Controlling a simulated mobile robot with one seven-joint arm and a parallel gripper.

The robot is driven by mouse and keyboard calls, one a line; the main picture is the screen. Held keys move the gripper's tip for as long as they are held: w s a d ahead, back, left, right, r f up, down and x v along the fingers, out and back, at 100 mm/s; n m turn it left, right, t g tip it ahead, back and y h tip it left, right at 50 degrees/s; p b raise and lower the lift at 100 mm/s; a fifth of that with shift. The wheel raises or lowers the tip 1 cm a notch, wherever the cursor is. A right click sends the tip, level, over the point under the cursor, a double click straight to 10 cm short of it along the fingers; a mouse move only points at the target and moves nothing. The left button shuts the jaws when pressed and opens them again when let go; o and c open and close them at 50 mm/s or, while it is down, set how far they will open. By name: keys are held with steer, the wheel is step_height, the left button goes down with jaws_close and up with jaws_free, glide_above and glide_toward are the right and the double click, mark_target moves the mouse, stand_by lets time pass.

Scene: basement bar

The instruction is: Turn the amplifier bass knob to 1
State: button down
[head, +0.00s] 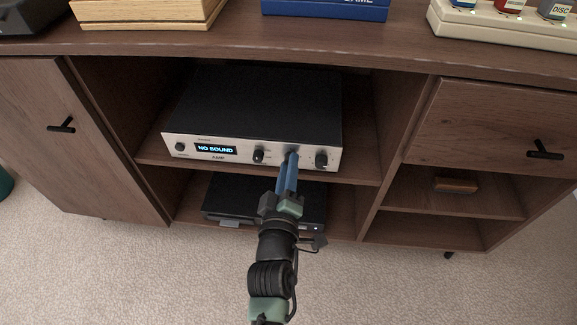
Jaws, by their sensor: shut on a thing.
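The amplifier (255,105) is a black box with a silver front, on the upper middle shelf of the cabinet. Its display (215,149) reads "NO SOUND". Black knobs show on the front: one at the left end (180,147), one right of the display (259,156) and one near the right end (321,159). My gripper (291,157), with blue fingers, reaches the front between the latter two. It is shut on a knob there, which the fingers mostly hide. The knob labels are too small to read, so I cannot tell its setting.
A black device (225,198) sits on the shelf below, partly behind my arm. A closed door (75,135) is at left and a drawer (495,125) at right, both with black handles. A small brown object (456,185) lies on the right shelf. Boxes stand on the cabinet top.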

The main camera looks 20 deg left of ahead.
steer(key=c, duration=0.7)
jaws_free()
steer(key=shift+s, duration=0.15)
steer(key=p+v, duration=0.4)
steer(key=v, duration=0.8)
steer(key=shift+s+d, duration=0.15)
steer(key=shift+s, duration=0.2)
